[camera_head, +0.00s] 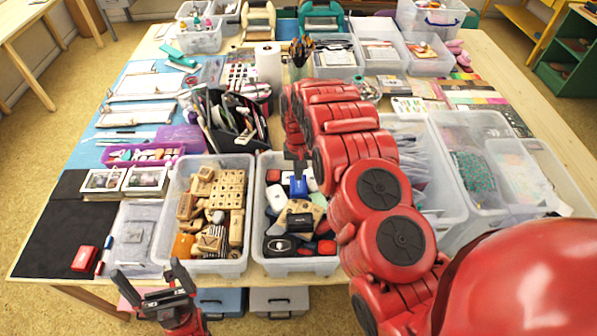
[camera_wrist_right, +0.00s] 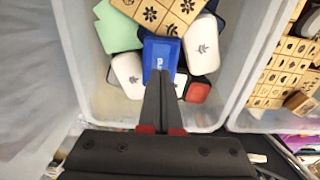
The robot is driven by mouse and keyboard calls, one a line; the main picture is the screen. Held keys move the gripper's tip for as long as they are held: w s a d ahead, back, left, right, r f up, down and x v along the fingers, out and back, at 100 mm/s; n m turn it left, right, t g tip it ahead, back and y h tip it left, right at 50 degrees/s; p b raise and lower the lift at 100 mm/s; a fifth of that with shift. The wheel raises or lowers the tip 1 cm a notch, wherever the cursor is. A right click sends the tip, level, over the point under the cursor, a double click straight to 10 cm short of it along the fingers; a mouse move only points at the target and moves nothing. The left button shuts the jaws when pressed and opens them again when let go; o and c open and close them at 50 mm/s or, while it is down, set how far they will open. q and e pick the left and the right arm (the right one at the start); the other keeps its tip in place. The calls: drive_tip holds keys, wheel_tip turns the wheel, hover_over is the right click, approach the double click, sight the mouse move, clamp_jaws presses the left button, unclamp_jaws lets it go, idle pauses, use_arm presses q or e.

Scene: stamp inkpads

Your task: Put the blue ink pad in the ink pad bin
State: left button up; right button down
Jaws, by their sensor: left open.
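The blue ink pad (camera_head: 298,187) is at the tips of my right gripper (camera_head: 295,160), over the back part of the clear ink pad bin (camera_head: 300,266). In the right wrist view the blue ink pad (camera_wrist_right: 162,52) shows its lettered face, and the right gripper's fingers (camera_wrist_right: 160,80) are close together on its lower edge. Whether the pad also touches the pads below is unclear. The bin's wall (camera_wrist_right: 85,60) surrounds it in that view. My left gripper (camera_head: 165,292) is open and empty, in front of the table edge.
The bin holds white, black, red and green pads and wooden pieces. A bin of wooden stamps (camera_head: 205,262) stands beside it. A red ink pad (camera_head: 85,259) lies on the black mat (camera_head: 45,240) at the left. Clear tubs (camera_head: 455,205) crowd the right.

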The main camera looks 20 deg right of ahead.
drive_tip(key=shift+f+b, duration=0.7)
drive_tip(key=shift+f, duration=0.75)
drive_tip(key=shift+r, duration=0.2)
drive_tip(key=shift+r+p, duration=0.45)
drive_tip(key=shift+r, duration=0.6)
wheel_tip(320, 180, up, 5)
drive_tip(key=shift+f+p, duration=0.2)
drive_tip(key=shift+p, duration=0.15)
drive_tip(key=shift+r, duration=0.1)
